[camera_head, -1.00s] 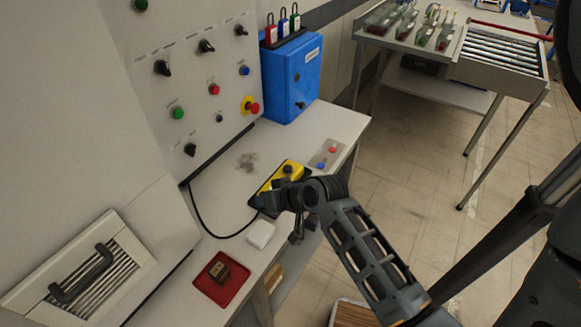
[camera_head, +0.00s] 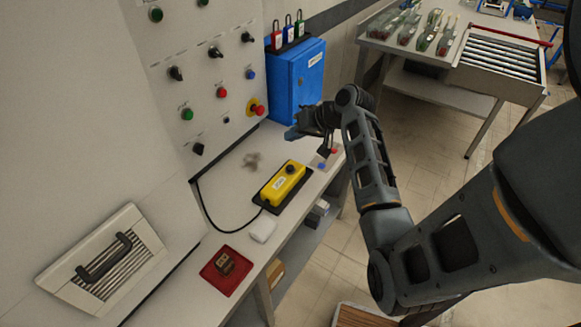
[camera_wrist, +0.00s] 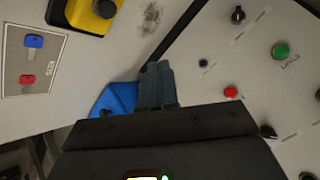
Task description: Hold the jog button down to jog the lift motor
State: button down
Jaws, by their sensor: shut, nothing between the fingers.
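A yellow control box (camera_head: 283,182) with a round black button (camera_head: 291,169) lies on a dark mat on the bench, and a black cable runs from it. It shows at the top left of the wrist view (camera_wrist: 88,14), with its black button (camera_wrist: 105,8). An upright panel (camera_head: 205,60) carries several buttons and knobs; its labels are too small to read, so I cannot tell which control is the jog button. My gripper (camera_head: 292,133) is shut and empty, above the bench in front of the blue cabinet. In the wrist view its fingers (camera_wrist: 157,70) touch no button.
The blue cabinet (camera_head: 294,80) with padlocks on top stands beside the panel. A plate with red and blue keys (camera_wrist: 32,60) lies near the bench edge. A red tray (camera_head: 226,269) and a white block (camera_head: 262,229) are nearer. A roller conveyor (camera_head: 500,62) stands at the back right.

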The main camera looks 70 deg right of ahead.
jog(key=shift+f, duration=0.1)
jog(key=b, duration=0.7)
send_over(293, 168)
notch_tip(293, 168, down, 7)
jog(key=shift+d+r, duration=0.1)
jog(key=shift+f, duration=0.95)
jog(key=shift+f, duration=0.1)
dwell(0.8)
jog(key=shift+f, duration=0.3)
jog(key=shift+f+b, duration=0.45)
jog(key=shift+f, duration=0.05)
dwell(1.6)
jog(key=shift+r, duration=0.1)
dwell(1.5)
jog(key=shift+r+p, duration=0.85)
jog(key=shift+p, duration=0.05)
jog(key=shift+r, duration=0.1)
